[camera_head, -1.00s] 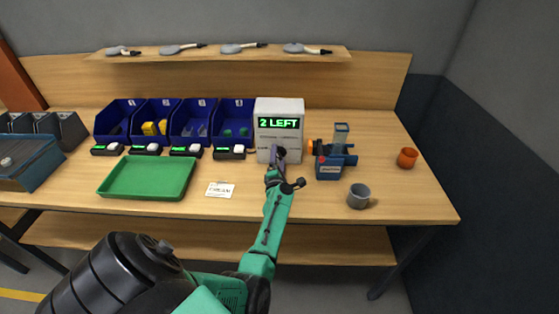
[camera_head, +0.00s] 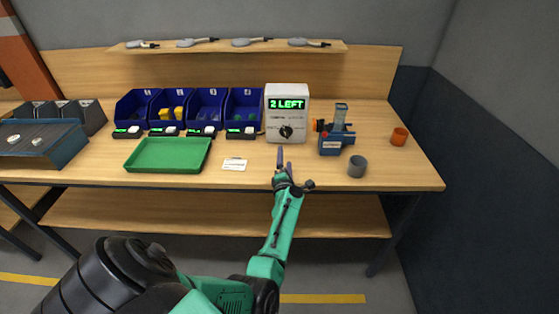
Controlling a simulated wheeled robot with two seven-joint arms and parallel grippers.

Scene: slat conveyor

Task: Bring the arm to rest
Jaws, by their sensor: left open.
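My left arm reaches up from the bottom of the head view. Its left gripper (camera_head: 284,162) is open, with nothing seen between its fingers. It is over the front part of the workbench (camera_head: 390,176), in front of a white box (camera_head: 287,122) with a dark knob and a green "2 LEFT" display. The fingertips look apart from the box. My right gripper is not in view.
A green tray (camera_head: 168,157) and a white card (camera_head: 234,164) lie to the left. Several blue bins (camera_head: 245,107) stand behind. A blue device (camera_head: 334,136), a grey mug (camera_head: 357,167) and an orange cup (camera_head: 399,137) are to the right. A shelf (camera_head: 226,47) runs above.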

